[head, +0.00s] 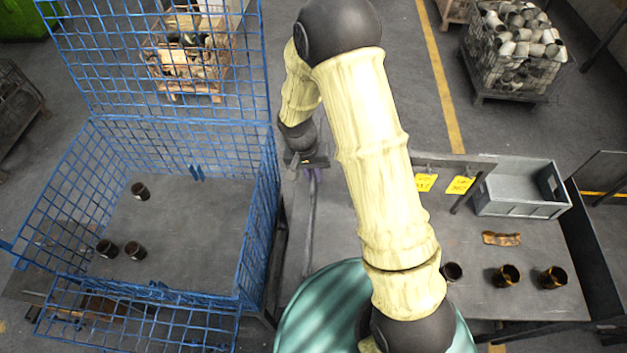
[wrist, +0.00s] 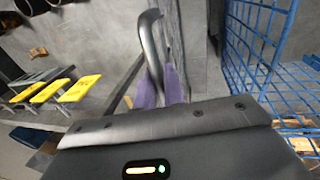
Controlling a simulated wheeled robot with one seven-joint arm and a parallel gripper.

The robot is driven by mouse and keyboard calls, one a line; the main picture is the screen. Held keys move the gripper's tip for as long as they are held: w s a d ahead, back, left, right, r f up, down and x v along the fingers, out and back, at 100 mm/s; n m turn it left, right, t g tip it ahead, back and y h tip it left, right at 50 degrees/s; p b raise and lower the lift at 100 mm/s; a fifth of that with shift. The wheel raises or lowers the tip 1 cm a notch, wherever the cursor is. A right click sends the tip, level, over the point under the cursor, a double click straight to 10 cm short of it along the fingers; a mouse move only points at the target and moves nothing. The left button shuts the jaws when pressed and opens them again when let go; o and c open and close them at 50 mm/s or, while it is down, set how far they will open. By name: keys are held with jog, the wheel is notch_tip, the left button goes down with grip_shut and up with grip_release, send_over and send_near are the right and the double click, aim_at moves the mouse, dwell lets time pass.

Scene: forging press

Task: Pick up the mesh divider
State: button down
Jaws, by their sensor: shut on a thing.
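My gripper (head: 312,173) is at the end of my arm, just right of the blue mesh cage. In the wrist view its purple fingers (wrist: 161,88) are shut on a grey curved handle (wrist: 151,45). The handle appears to belong to the mesh divider (head: 309,222), a thin grey upright piece seen nearly edge-on below my gripper in the head view. Its mesh face cannot be made out, and I cannot tell whether its lower edge touches the surface below.
The blue mesh cage (head: 271,215) stands at left with several dark cylindrical parts inside. A table (head: 520,285) at right bears a grey bin (head: 520,211), a brown piece (head: 501,239) and dark cups (head: 507,276). Yellow signs (head: 460,185) stand between. My arm covers the middle.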

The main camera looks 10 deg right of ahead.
notch_tip(320, 180, up, 18)
jog(key=b, duration=0.4)
jog(key=shift+f, duration=0.15)
dwell(0.4)
notch_tip(320, 180, up, 12)
jog(key=p, duration=1)
jog(key=shift+r, duration=0.25)
dwell(1.2)
dwell(0.4)
